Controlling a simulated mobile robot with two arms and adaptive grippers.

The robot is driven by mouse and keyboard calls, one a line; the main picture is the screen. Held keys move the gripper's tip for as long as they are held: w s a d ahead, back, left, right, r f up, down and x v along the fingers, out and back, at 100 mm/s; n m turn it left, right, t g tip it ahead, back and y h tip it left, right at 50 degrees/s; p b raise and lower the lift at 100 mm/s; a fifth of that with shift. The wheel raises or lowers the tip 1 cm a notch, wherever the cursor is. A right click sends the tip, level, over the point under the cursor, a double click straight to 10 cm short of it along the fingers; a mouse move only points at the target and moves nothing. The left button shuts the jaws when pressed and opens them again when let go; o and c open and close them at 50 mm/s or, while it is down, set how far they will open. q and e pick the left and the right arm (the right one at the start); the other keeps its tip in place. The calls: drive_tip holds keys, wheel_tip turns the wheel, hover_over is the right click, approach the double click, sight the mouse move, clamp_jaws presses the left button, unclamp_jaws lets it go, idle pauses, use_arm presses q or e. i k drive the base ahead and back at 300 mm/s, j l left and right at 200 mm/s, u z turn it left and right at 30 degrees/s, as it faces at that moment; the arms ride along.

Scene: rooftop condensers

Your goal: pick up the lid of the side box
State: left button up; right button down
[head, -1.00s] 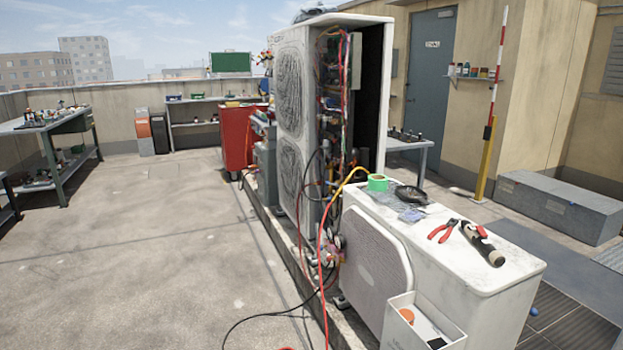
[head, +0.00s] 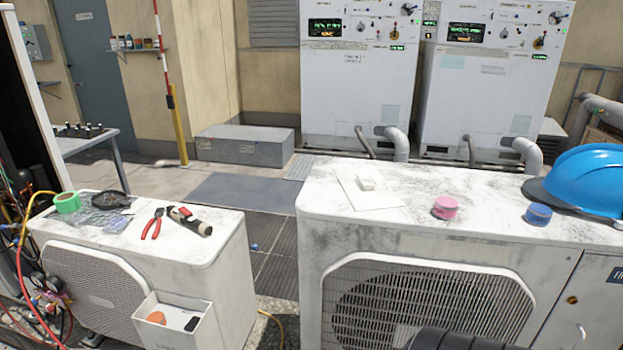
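The side box (head: 176,327) is a small white open-topped box on the front of the left condenser unit, at the lower left of the head view. An orange thing and a dark flat thing lie in it, and no lid covers it. A flat white plate with a small white block on it (head: 368,186) lies on top of the right condenser unit, near its far left corner. It looks like a lid, but I cannot tell for sure.
The right unit (head: 480,215) also bears a pink tub (head: 445,207), a blue tub (head: 538,214) and a blue hard hat (head: 585,180). The left unit (head: 215,229) bears green tape (head: 67,203), red pliers (head: 152,224) and a dark tool (head: 190,221).

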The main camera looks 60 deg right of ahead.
sight(365, 188)
drive_tip(key=z, duration=2.05)
